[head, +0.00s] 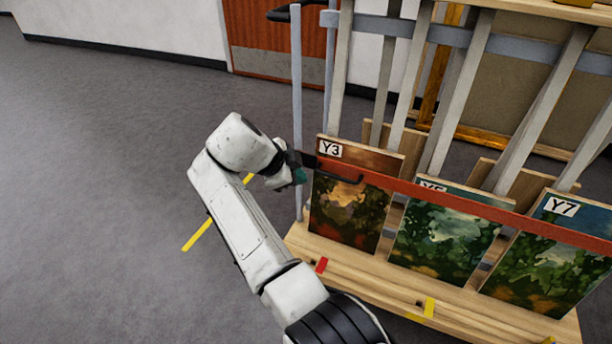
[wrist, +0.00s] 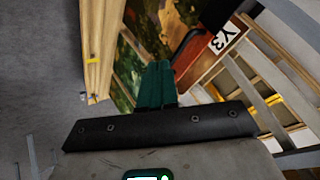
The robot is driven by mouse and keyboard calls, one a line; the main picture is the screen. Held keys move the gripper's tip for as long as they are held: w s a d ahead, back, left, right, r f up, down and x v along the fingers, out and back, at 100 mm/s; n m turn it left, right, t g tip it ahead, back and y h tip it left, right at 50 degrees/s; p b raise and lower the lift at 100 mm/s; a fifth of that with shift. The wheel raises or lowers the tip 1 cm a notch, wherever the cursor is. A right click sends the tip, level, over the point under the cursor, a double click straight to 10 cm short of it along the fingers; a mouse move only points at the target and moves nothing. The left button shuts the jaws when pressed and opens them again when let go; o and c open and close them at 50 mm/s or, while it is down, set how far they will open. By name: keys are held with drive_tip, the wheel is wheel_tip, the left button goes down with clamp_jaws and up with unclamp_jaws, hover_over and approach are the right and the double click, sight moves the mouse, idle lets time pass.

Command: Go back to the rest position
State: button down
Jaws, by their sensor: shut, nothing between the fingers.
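My gripper (head: 299,176) is at the left end of the painting rack, close to the red bar (head: 420,195) that runs across the rack's front. In the wrist view its green fingers (wrist: 155,85) are together with nothing between them. The painting labelled Y3 (head: 345,215) stands in the rack just right of my gripper. Its label also shows in the wrist view (wrist: 224,41). I cannot tell from these views whether the fingers touch the bar or its black handle (head: 340,171).
Paintings Y5 (head: 440,240) and Y7 (head: 550,270) stand further right on the rack's wooden base (head: 400,290). Grey uprights rise behind them. A yellow floor strip (head: 196,233) lies left of my arm. The grey floor (head: 100,150) at the left is clear, and a red-brown door (head: 275,40) is behind.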

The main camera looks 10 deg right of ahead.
drive_tip(key=s+d+f+n+g+y, duration=0.25)
drive_tip(key=s+d+f+n, duration=0.55)
drive_tip(key=s+d+f, duration=0.85)
drive_tip(key=s+d+f+n+y, duration=0.2)
drive_tip(key=s+n, duration=0.2)
drive_tip(key=s, duration=0.8)
drive_tip(key=s+d+f+n+y, duration=0.15)
drive_tip(key=s+n, duration=0.35)
drive_tip(key=s, duration=0.8)
drive_tip(key=s+r+n+p, duration=0.1)
drive_tip(key=s+r+n, duration=0.15)
drive_tip(key=s, duration=0.25)
wheel_tip(320, 180, up, 28)
drive_tip(key=p, duration=2.8)
drive_tip(key=shift+w+r+m+g+p, duration=0.25)
drive_tip(key=shift+m+g+p, duration=0.15)
drive_tip(key=shift+m+g, duration=0.05)
